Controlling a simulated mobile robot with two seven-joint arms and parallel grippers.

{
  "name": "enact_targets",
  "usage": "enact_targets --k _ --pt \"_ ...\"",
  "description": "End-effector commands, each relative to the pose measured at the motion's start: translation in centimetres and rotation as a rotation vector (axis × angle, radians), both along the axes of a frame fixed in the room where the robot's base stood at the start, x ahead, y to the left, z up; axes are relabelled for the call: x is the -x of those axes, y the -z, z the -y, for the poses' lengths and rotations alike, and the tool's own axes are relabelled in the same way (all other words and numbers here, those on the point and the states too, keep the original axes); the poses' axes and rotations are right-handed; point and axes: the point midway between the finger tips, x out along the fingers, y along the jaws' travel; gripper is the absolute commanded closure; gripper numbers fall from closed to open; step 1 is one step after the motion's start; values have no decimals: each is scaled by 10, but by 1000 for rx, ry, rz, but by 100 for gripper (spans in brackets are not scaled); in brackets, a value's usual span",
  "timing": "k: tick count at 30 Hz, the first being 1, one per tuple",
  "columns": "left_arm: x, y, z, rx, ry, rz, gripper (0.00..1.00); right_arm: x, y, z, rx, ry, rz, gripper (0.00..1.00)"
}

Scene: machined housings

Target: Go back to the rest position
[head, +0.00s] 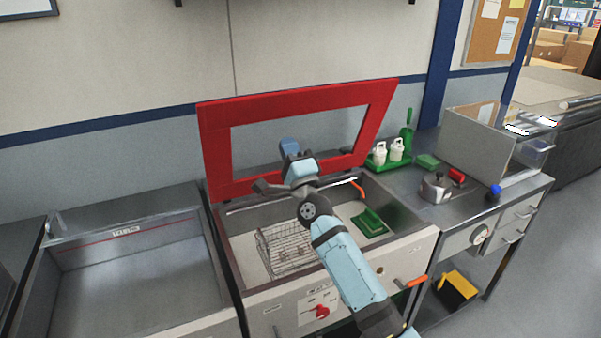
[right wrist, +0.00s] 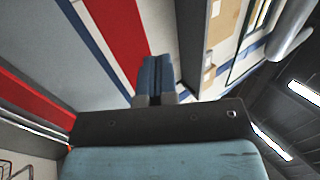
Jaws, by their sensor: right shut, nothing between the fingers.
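My right gripper (head: 289,147) is in front of the opening of a raised red-framed lid (head: 215,150), above the open basin of a washing station. Its blue fingers are together and empty, as the right wrist view (right wrist: 154,76) also shows. My right arm reaches up across the basin from the lower right. My left gripper is in neither view.
In the basin are a wire basket (head: 285,250) and a green part (head: 370,222). An empty metal sink (head: 130,270) is at left. On the right counter are white bottles on a green tray (head: 395,165) and a metal housing (head: 436,188). A yellow-black bin (head: 457,290) is below.

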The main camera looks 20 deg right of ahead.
Motion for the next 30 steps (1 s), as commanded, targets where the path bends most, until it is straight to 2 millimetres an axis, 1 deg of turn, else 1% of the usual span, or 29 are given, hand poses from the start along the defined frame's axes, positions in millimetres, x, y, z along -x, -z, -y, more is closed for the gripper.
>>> enact_targets --k 1,3,6,9,12,16,17,19,20,23,24,26,27,29,30 --pt "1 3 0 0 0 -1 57 13 7 1 -1 0 -1 100" --pt "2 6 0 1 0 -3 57 27 12 2 0 1 -1 100" --pt "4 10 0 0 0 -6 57 43 17 4 0 1 -2 100" --pt "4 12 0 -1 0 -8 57 55 21 4 -1 -1 -1 100" --pt "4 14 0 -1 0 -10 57 61 22 5 0 0 0 100" --pt "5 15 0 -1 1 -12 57 65 23 5 2 1 -2 100" --pt "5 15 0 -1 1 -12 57 65 25 5 7 2 -5 100" --pt "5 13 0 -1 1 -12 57 69 37 3 48 12 -26 100" --pt "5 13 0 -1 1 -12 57 73 45 2 78 18 -43 100" --pt "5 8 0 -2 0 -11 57 93 91 -5 246 50 -126 100" --pt "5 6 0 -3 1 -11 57 105 115 -9 337 62 -169 100" --pt "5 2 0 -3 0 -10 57 128 154 -14 493 75 -238 100" --pt "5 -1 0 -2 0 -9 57 146 180 -17 602 78 -281 100" --pt "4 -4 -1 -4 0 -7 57 174 217 -21 764 77 -344 100" --pt "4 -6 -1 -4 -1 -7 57 194 240 -23 870 71 -382 100"
